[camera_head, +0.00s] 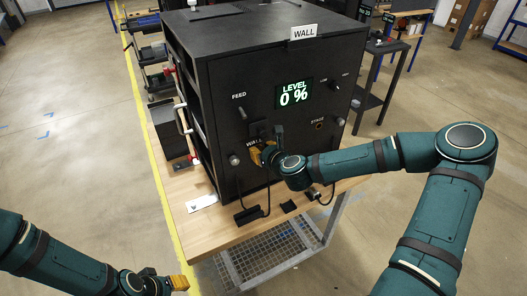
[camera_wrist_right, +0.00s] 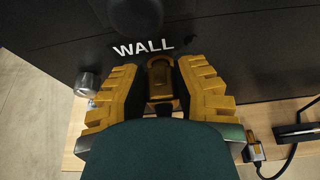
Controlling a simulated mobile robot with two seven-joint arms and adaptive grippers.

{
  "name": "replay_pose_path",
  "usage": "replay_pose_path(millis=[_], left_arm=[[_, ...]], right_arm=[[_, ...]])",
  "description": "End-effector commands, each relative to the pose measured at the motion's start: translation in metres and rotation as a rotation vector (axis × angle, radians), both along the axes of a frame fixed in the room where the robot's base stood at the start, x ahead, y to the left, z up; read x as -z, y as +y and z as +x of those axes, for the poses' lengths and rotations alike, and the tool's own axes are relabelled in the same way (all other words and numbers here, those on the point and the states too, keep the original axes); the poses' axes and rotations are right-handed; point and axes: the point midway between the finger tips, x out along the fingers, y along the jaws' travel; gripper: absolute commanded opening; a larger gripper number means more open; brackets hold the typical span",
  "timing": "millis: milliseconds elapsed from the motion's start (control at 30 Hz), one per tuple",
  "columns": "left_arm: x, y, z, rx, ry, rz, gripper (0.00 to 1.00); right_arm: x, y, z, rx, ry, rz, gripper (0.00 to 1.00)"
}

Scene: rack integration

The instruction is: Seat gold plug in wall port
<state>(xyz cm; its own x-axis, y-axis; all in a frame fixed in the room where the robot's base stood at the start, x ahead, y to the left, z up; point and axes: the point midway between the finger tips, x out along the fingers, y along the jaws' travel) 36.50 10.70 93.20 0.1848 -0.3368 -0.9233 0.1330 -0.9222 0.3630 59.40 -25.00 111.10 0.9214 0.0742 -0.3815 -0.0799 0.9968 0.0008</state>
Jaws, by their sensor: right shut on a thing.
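The black cabinet (camera_head: 230,90) stands on a wooden bench, with a WALL label (camera_wrist_right: 143,48) on its front panel. My right gripper (camera_head: 264,155) is at the panel, just by that label. In the right wrist view its two yellow ribbed fingers (camera_wrist_right: 160,95) are shut on the gold plug (camera_wrist_right: 160,72), which points towards the panel below the label. The wall port is hidden behind the plug and fingers, so I cannot tell how far the plug is in. My left gripper (camera_head: 178,283) is low at the left, away from the cabinet; its finger gap is unclear.
The display (camera_head: 294,94) reads LEVEL 0 %. Knobs and a STAGE port (camera_head: 318,125) are on the panel. A black block (camera_head: 246,215) with a cable lies on the bench (camera_head: 215,233). Another gold-coloured connector (camera_wrist_right: 254,152) with a cable lies at right in the wrist view.

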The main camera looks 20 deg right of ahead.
Motion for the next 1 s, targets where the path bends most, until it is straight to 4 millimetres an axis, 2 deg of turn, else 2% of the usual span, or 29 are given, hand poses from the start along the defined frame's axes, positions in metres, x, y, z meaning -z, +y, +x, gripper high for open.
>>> replay_pose_path(millis=[467, 500, 567, 867, 1000], left_arm=[[0.0006, 0.0, 0.0, 0.0, 0.0, 0.0, 0.41], [0.0006, 0.0, 0.0, 0.0, 0.0, 0.0, 0.41], [0.0005, 0.0, 0.0, 0.0, 0.0, 0.0, 0.41], [0.0005, 0.0, 0.0, 0.0, 0.0, 0.0, 0.41], [0.0005, 0.0, 0.0, 0.0, 0.0, 0.0, 0.41]], right_arm=[[0.0, 0.0006, 0.0099, 0.001, 0.0, 0.001, 0.0], [0.0, 0.0006, 0.0102, 0.001, 0.0, 0.001, 0.34], [-0.0001, 0.0007, 0.01, 0.001, 0.0, 0.001, 0.55], [0.0, 0.0006, 0.0095, 0.001, 0.001, 0.0, 0.57], [-0.0036, -0.0005, 0.0012, 0.001, 0.0, 0.0, 0.57]])
